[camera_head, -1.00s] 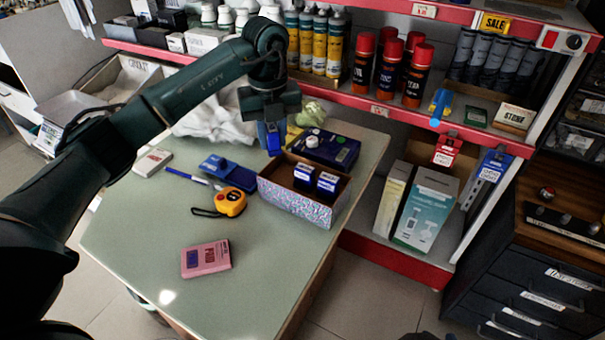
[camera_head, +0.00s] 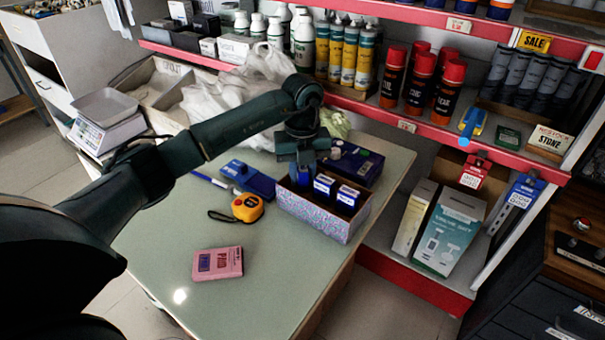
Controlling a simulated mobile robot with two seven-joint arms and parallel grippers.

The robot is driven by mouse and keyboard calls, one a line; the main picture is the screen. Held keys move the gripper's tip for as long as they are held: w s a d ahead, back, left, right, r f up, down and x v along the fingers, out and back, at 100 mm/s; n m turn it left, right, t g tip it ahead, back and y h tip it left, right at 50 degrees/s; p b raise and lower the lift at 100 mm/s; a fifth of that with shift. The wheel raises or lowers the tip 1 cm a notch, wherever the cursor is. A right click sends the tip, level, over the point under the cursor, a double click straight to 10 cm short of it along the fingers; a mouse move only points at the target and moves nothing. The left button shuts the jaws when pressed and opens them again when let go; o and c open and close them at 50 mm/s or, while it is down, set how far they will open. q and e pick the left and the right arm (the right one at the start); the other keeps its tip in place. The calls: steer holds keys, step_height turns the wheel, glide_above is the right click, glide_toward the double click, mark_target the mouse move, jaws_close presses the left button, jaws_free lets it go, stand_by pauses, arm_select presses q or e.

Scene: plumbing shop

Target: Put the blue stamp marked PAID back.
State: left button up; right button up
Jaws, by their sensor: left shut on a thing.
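My left gripper (camera_head: 303,163) is shut on a small blue stamp (camera_head: 303,178). The stamp is upright and mostly hidden by the fingers, so its marking cannot be read. The gripper is over the left part of an open box (camera_head: 322,218) with patterned sides. The stamp's lower end is at or just inside the box's back left; its exact depth is unclear. Two blue stamps with white labels, a left one (camera_head: 323,186) and a right one (camera_head: 348,196), stand in the box, right of the held stamp. A pink pack marked PAID (camera_head: 217,263) lies on the table. My right gripper is out of view.
A yellow tape measure (camera_head: 248,208), a blue flat object (camera_head: 248,179) and a blue pen (camera_head: 211,180) lie left of the box. A dark blue case (camera_head: 357,164) is behind it. The table's (camera_head: 262,285) front is mostly clear. Shelves (camera_head: 425,290) stand right.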

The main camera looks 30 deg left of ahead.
arm_select(q)
steer(key=shift+f, duration=0.1)
steer(key=shift+f, duration=0.15)
steer(key=o, duration=0.7)
step_height(320, 180, up, 12)
steer(key=shift+r, duration=0.2)
steer(key=shift+s+f, duration=0.1)
stand_by(0.4)
